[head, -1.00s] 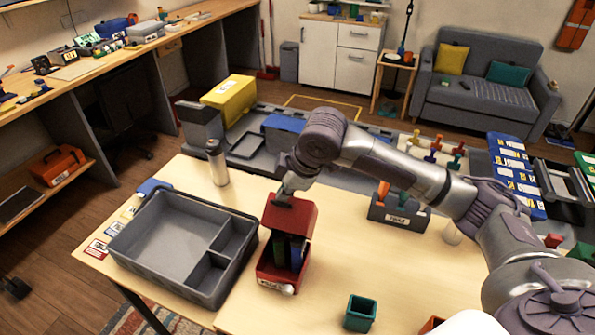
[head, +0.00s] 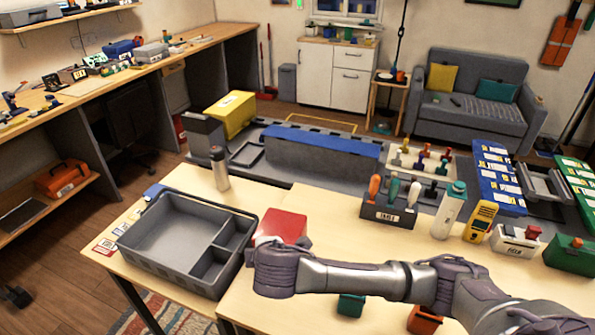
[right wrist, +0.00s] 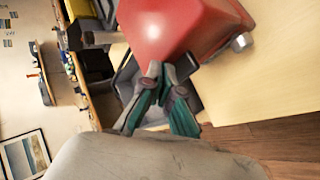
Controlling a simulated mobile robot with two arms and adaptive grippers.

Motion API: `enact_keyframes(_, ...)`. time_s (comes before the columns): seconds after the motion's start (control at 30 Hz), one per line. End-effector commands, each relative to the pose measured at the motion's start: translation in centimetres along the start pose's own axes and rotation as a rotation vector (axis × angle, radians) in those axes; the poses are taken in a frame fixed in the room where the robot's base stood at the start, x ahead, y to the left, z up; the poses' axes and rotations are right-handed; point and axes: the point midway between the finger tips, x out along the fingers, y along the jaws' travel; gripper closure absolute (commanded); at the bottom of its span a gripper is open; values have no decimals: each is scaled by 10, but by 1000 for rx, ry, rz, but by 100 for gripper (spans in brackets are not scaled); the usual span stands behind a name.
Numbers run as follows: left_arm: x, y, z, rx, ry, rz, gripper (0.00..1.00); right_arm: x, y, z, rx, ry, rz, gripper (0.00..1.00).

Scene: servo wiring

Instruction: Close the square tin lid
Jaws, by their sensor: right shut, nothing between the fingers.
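The red square tin (head: 281,226) stands on the table right of the grey tray. Its flat red lid is down over the box, and no contents show; my right arm hides its front in the head view. In the right wrist view the red lid (right wrist: 170,28) fills the top, with a round metal knob (right wrist: 242,41) on the tin's side. My right gripper (right wrist: 161,75) is shut and empty, its tips close to the lid's edge; I cannot tell if they touch. In the head view my right wrist is just in front of the tin. My left gripper is not in view.
The grey divided tray (head: 170,240) stands close left of the tin, with a bottle (head: 219,170) behind it. A tool holder (head: 390,212) and a white bottle (head: 449,210) stand to the right. The table between tin and tool holder is clear.

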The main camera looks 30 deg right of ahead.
Motion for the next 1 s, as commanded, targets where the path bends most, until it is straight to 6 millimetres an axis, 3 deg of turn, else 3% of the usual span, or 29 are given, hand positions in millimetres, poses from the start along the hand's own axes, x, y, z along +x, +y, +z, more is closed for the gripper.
enact_keyframes(0.4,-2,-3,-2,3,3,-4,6,6,-26,-4,0,1,-2,100)
enact_keyframes(1.0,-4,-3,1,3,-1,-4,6,7,-31,-4,-3,0,-13,100)
